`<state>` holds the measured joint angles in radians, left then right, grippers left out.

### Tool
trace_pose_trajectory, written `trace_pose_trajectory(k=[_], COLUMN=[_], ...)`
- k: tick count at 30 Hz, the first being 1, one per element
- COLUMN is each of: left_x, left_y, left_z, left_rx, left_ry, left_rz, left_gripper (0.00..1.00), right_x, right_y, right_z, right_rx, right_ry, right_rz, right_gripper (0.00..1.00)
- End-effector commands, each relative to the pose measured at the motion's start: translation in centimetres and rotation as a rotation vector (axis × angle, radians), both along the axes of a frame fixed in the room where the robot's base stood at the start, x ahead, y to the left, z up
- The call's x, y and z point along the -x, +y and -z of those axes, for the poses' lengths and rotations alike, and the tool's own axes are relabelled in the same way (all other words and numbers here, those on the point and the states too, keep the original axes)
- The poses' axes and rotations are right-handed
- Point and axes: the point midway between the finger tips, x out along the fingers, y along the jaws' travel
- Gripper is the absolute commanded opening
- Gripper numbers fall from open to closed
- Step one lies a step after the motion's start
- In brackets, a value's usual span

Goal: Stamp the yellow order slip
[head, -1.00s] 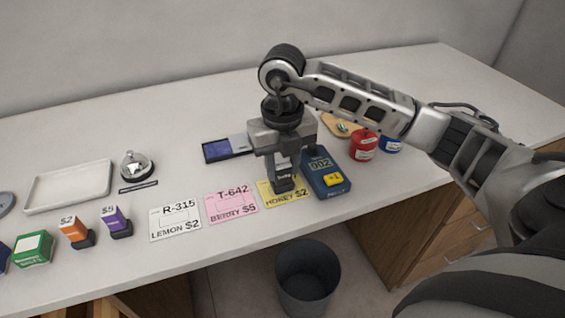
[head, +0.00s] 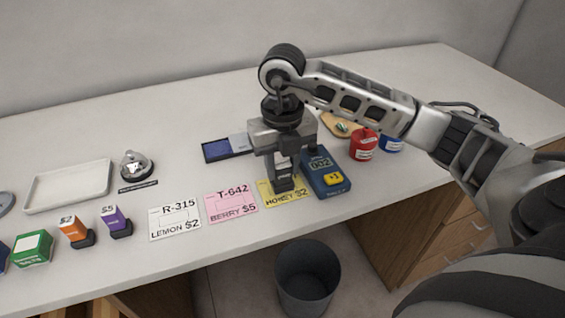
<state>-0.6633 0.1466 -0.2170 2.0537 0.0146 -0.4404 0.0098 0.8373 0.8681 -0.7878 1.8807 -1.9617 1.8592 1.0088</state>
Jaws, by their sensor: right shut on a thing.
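The yellow order slip (head: 297,197), marked HONEY $2, lies on the counter between the pink slip and the blue counter device. My right gripper (head: 284,178) points down over it, shut on a dark stamp (head: 284,185). The stamp is upright over the slip and hides its middle; I cannot tell whether it touches the paper. The ink pad (head: 222,149), a dark tray with a blue pad, lies open behind the slips. My left gripper is not in view.
A pink slip (head: 231,207) and a white slip (head: 174,220) lie to the left. The blue device (head: 326,176) stands close right of the stamp, with a red jar (head: 363,146) beyond. A bell (head: 136,165) and white tray (head: 68,186) are at left. A bin (head: 307,280) stands below.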

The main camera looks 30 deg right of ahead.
Motion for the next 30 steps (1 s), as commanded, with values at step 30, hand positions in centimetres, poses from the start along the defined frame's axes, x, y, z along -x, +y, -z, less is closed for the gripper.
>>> trace_pose_trajectory(k=[30], left_x=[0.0], left_y=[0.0], left_z=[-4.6], left_rx=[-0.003], left_ry=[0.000], left_rz=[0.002], left_gripper=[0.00], right_x=[0.0], right_y=[0.0], right_z=[-6.3], right_rx=[0.001], right_ry=[0.000], right_rz=[0.000], right_gripper=[0.18])
